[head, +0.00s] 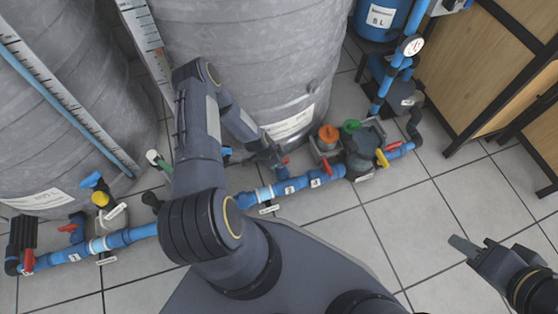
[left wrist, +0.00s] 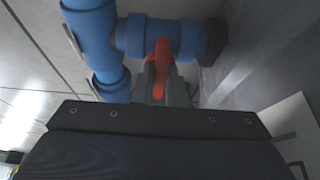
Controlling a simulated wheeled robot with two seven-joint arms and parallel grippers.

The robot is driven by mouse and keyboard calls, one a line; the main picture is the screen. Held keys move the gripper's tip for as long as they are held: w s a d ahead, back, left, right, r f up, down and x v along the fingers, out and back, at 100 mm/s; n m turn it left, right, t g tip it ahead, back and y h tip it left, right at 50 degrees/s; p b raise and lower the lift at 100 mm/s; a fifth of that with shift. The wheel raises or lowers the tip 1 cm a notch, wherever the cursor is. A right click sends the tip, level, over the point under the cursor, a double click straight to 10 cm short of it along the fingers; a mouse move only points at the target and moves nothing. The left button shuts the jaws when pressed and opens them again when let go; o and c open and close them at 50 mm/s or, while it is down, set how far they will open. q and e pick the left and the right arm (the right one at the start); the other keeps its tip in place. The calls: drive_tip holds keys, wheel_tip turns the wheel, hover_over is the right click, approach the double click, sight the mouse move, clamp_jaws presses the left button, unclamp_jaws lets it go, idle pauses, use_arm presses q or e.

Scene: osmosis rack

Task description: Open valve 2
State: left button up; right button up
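A red valve handle (head: 285,161) sits on a short blue branch pipe above the blue pipe line in the head view. In the left wrist view the red handle (left wrist: 162,62) stands upright between the grey fingers of my left gripper (left wrist: 163,88), which look closed around it. In the head view my left gripper (head: 270,157) is mostly hidden by my own arm. White number tags (head: 290,190) mark the pipe below; I cannot read them surely. My right gripper (head: 474,245) is empty and appears open above the floor at the right, far from the valves.
Large grey tanks (head: 245,60) stand close behind the pipe. A pump with orange and green caps (head: 350,127) and a yellow handle (head: 382,158) is to the right. More valves (head: 100,198) lie left. A wooden cabinet (head: 490,80) is at right; tiled floor (head: 430,200) is clear.

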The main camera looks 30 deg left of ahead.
use_arm(q)
clamp_jaws()
drive_tip(key=shift+n, duration=0.3)
drive_tip(key=n, duration=0.1)
drive_tip(key=n+y, duration=0.1)
drive_tip(key=n, duration=0.2)
drive_tip(key=shift+d+n+t+y, duration=0.25)
drive_tip(key=shift+n+t+y, duration=0.15)
drive_tip(key=n+y, duration=0.2)
drive_tip(key=n, duration=0.3)
drive_tip(key=shift+d, duration=0.1)
drive_tip(key=n+y, duration=0.1)
drive_tip(key=n, duration=0.2)
drive_tip(key=shift+d+n, duration=0.1)
drive_tip(key=shift+n, duration=0.3)
drive_tip(key=shift+n+g+y+b, duration=0.35)
drive_tip(key=shift+n+g+y, duration=0.3)
drive_tip(key=shift+n, duration=1.15)
